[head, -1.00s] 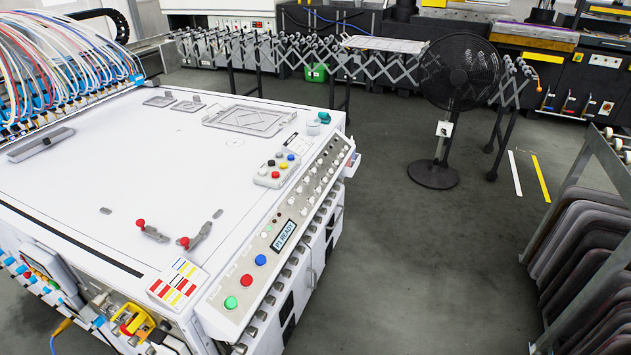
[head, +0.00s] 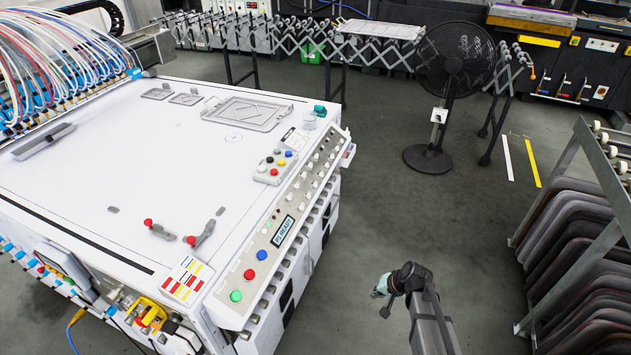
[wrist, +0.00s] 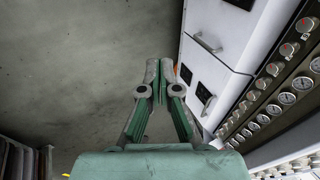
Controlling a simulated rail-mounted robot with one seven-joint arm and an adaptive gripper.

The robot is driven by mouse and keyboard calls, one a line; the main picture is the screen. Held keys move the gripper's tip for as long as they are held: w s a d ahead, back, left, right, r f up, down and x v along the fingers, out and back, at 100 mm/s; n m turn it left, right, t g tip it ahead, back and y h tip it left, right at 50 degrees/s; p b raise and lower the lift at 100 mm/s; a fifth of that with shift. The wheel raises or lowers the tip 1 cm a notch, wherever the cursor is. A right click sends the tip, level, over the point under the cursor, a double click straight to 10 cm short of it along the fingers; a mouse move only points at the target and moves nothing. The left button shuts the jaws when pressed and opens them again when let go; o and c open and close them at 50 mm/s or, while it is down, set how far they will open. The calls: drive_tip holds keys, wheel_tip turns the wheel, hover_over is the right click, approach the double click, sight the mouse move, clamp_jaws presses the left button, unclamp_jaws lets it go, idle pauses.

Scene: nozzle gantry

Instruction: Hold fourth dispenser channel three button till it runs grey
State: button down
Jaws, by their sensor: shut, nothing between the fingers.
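My gripper (head: 383,292) is over the open floor, right of the white machine (head: 100,170) and clear of it. In the wrist view its green-grey fingers (wrist: 160,72) come together at the tips, with nothing between them. The machine's sloped control panel (head: 290,215) carries green (head: 236,296), red (head: 249,274) and blue (head: 262,255) buttons, a display (head: 283,230) reading "P1 READY", and rows of pale knobs. A small button box (head: 276,167) with several coloured buttons stands on the machine top. I cannot tell which control is the fourth dispenser's channel three button.
In the wrist view, a row of gauges (wrist: 287,98) and knobs runs along the machine's side at right. A black fan (head: 455,60) stands behind, and a rack of dark panels (head: 570,260) at right. Grey floor lies clear between.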

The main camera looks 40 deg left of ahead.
drive_tip(key=w+a+r+t+y+p, duration=0.1)
drive_tip(key=w+a+r+y+p, duration=0.2)
drive_tip(key=a+r, duration=0.75)
drive_tip(key=w+a+r+t+y+p, duration=0.15)
drive_tip(key=w+a+r, duration=0.25)
drive_tip(key=a+r, duration=0.7)
drive_tip(key=m+y, duration=0.2)
approach(315, 186)
drive_tip(key=r, duration=0.1)
drive_tip(key=w+a+r+m+t+y, duration=0.1)
drive_tip(key=w+r+m+t, duration=0.1)
drive_tip(key=w+r, duration=0.2)
drive_tip(key=shift+w+a+r+m+b, duration=0.15)
drive_tip(key=shift+w+r+m+b, duration=0.05)
drive_tip(key=shift+m+b, duration=0.1)
drive_tip(key=shift+f+y, duration=0.1)
drive_tip(key=shift+y, duration=0.15)
drive_tip(key=shift+s+a+f+b, duration=0.25)
drive_tip(key=shift+a+f+b, duration=0.45)
drive_tip(key=shift+f, duration=0.5)
drive_tip(key=shift+s+a+f+b, duration=0.3)
drive_tip(key=shift+a+f+b, duration=0.15)
drive_tip(key=shift+a+f, duration=0.6)
drive_tip(key=shift+s+a+f+b, duration=0.25)
drive_tip(key=shift+a+f+b, duration=0.35)
drive_tip(key=shift+f, duration=0.7)
drive_tip(key=shift+a+f, duration=0.1)
drive_tip(key=shift+f, duration=0.05)
